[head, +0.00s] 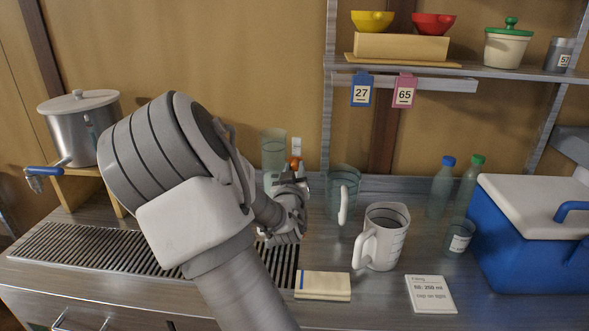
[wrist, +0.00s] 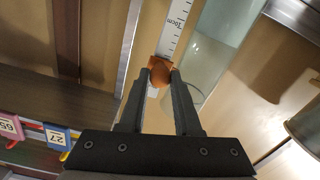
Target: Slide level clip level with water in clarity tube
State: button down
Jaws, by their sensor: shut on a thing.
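The clarity tube (head: 273,148) stands upright at the back of the counter, a clear cylinder partly hidden behind my arm. In the wrist view the tube (wrist: 208,62) shows pale, greenish contents beside a white scale (wrist: 178,25) marked 10cm. The orange level clip (wrist: 160,73) sits at the scale, between my fingertips. It also shows in the head view (head: 295,162).
A clear jug (head: 343,185) and a white jug (head: 383,237) stand right of my gripper. A blue cooler (head: 530,245), two bottles and a small labelled cup (head: 459,239) are farther right. A pot (head: 82,130) stands left.

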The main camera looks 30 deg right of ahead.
notch_tip(320, 180, down, 6)
jog(key=b, duration=0.4)
jog(key=shift+b, duration=0.35)
jog(key=c, duration=0.6)
grip_release()
